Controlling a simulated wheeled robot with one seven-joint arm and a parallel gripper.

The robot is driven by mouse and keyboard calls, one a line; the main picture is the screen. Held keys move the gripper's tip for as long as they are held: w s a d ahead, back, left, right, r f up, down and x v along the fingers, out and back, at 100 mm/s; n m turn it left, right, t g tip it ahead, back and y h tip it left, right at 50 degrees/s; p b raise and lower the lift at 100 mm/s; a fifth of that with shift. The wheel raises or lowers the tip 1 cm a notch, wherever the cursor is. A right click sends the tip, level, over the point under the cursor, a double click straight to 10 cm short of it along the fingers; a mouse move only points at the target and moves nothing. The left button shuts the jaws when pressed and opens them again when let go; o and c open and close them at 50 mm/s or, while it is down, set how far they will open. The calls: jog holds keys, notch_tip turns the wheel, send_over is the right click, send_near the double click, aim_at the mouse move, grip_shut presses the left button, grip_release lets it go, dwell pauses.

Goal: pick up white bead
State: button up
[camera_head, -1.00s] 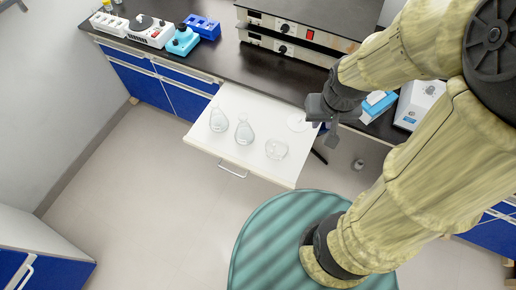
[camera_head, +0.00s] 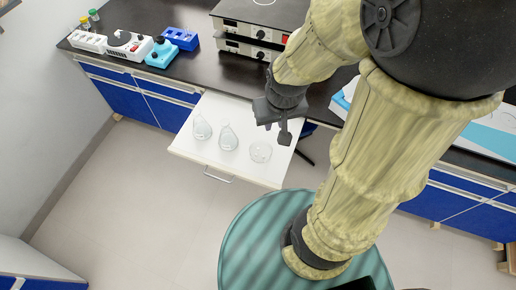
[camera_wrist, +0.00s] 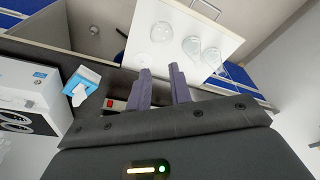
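I cannot make out a white bead in either view; it may be hidden or too small and pale against the white surface. My gripper (camera_head: 277,132) is over the back right of a pulled-out white drawer top (camera_head: 228,106). In the wrist view, its two dark fingers (camera_wrist: 160,68) are apart with nothing between them. A clear glass bowl (camera_head: 260,152) and two conical flasks, one left (camera_head: 202,128) and one in the middle (camera_head: 228,138), stand on the white surface. The bowl also shows in the wrist view (camera_wrist: 162,32).
A dark bench (camera_head: 205,68) behind carries stacked hot plates (camera_head: 250,45), a white device (camera_head: 128,45) and a blue rack (camera_head: 180,38). A blue-and-white box (camera_wrist: 82,84) shows in the wrist view. A green round surface (camera_head: 250,235) is in front. Floor at left is clear.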

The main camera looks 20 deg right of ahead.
jog(key=w+f+n+g+b, duration=0.2)
jog(key=w+f+n+b, duration=0.1)
jog(key=w+f+b, duration=0.9)
notch_tip(320, 180, down, 5)
jog(key=shift+w+a+f+g, duration=0.2)
jog(key=shift+w+a+g, duration=0.15)
jog(key=shift+w, duration=0.9)
send_over(258, 148)
notch_tip(258, 148, down, 12)
jog(key=shift+s+a+f, duration=0.1)
jog(key=shift+s, duration=0.05)
jog(key=shift+f+p, duration=0.6)
jog(key=shift+f, duration=2)
